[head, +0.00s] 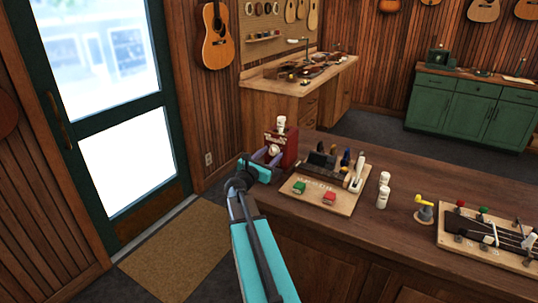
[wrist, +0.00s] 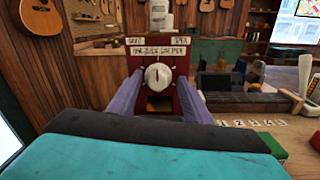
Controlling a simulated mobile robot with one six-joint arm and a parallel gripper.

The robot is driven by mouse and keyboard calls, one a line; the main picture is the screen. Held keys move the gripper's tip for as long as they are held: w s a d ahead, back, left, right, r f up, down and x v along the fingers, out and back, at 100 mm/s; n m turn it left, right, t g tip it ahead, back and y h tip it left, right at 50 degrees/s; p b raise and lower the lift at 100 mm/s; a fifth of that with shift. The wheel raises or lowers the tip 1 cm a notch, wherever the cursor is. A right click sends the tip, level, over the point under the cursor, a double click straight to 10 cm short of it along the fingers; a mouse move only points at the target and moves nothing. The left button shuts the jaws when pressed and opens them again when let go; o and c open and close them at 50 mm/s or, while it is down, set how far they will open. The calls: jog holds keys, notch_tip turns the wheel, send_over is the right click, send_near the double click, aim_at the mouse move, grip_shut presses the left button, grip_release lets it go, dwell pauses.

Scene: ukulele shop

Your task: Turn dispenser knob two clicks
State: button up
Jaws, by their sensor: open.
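The red dispenser (head: 290,141) stands at the left end of the wooden counter, with a white bottle (head: 281,123) on top. In the wrist view the dispenser (wrist: 180,60) faces me, with two pale label strips above its round white knob (wrist: 158,76). A dark slot (wrist: 159,103) shows below the knob. My gripper (head: 266,155) is open in front of the dispenser. In the wrist view, its two purple fingers (wrist: 160,84) reach forward on either side of the knob. A gap seems to show on each side; I cannot tell whether the fingertips touch it.
Right of the dispenser are a tool rack (head: 322,159) and a board (head: 305,194) with a green and a red block. A ukulele neck board (head: 455,240) lies at the right end.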

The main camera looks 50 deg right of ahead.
jog(key=shift+w+d, duration=0.1)
jog(key=shift+d, duration=0.25)
jog(key=c, duration=1)
jog(key=shift+a, duration=0.45)
jog(key=shift+c, duration=0.4)
jog(key=shift+d+r, duration=0.1)
jog(key=shift+d, duration=0.15)
jog(key=shift+d+b, duration=0.2)
jog(key=shift+b, duration=0.25)
jog(key=shift+m+b, duration=0.3)
jog(key=shift+f+b, duration=0.2)
jog(key=shift+b, duration=0.1)
